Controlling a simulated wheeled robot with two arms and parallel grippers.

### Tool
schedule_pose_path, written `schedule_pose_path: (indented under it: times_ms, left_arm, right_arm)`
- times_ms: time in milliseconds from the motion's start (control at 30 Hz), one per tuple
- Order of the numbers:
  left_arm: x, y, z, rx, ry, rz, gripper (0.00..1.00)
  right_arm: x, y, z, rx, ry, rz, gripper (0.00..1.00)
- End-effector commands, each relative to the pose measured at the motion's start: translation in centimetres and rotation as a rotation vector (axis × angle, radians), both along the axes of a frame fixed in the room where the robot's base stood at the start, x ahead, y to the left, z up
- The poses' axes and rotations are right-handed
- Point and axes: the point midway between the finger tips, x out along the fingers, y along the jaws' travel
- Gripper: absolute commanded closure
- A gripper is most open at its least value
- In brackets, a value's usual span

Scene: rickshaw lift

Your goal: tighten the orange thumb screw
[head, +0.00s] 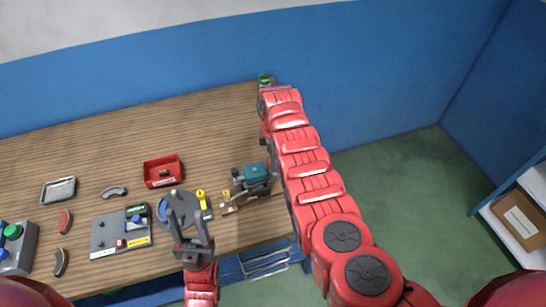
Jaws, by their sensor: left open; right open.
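Two small yellow-orange parts show near the middle of the table. One is a small knob (226,193) on a tan piece beside a green machine (252,176); the other is an upright yellow piece (201,195) beside a round grey plate (163,212). I cannot tell for sure which is the orange thumb screw. My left gripper (185,216) is open and empty, its fingers overlapping the round plate in the head view, left of the green machine.
A red bin (163,171) stands behind the round plate. A grey panel with switches (120,233), a metal tray (59,190), several curved pieces and a button box (17,246) are to the left. The blue wall closes the back. A cardboard box (521,222) sits on a shelf at right.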

Motion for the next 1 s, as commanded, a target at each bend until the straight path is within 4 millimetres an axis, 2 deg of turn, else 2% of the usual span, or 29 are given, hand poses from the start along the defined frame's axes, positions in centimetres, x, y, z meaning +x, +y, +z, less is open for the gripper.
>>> schedule_pose_path:
  times_ms: [133,467,767,1000]
  left_arm:
    - [0.0,0.0,0.0,0.000,0.000,0.000,0.50]
    - [0.0,0.0,0.0,0.000,0.000,0.000,0.50]
    - [0.0,0.0,-0.2,0.000,0.000,0.000,0.50]
    - [0.0,0.0,-1.2,0.000,0.000,0.000,0.50]
  right_arm:
    - [0.0,0.0,0.0,0.000,0.000,0.000,0.40]
    - [0.0,0.0,0.0,0.000,0.000,0.000,1.00]
    - [0.0,0.0,0.0,0.000,0.000,-0.007,1.00]
    - [0.0,-0.1,-0.3,0.000,0.001,-0.083,1.00]
